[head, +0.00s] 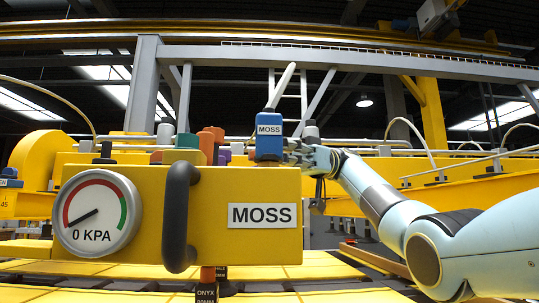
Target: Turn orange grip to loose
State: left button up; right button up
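Orange-brown rounded pieces (207,143) stand behind the top edge of the yellow lifter body (245,188); I cannot tell whether one is the orange grip or how it is set. A blue box marked MOSS (269,146) stands at that edge to their right, with a pale lever (281,86) tilted up and right. My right gripper (298,152) is close against the right side of the blue box, partly hidden by it; touching or apart is unclear, and so is its opening. My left gripper is out of view.
A gauge (98,213) on the lifter's left reads 0 KPA. A dark handle (181,217) sticks out from its front beside a MOSS label (262,215). Green (187,141) and purple (224,156) pieces flank the orange ones. An ONYX tag (206,293) hangs below.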

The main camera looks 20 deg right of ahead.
jog(key=shift+f, duration=0.1)
jog(key=o, duration=1.2)
jog(key=shift+c, duration=0.2)
notch_tip(320, 180, up, 10)
jog(key=shift+r, duration=0.1)
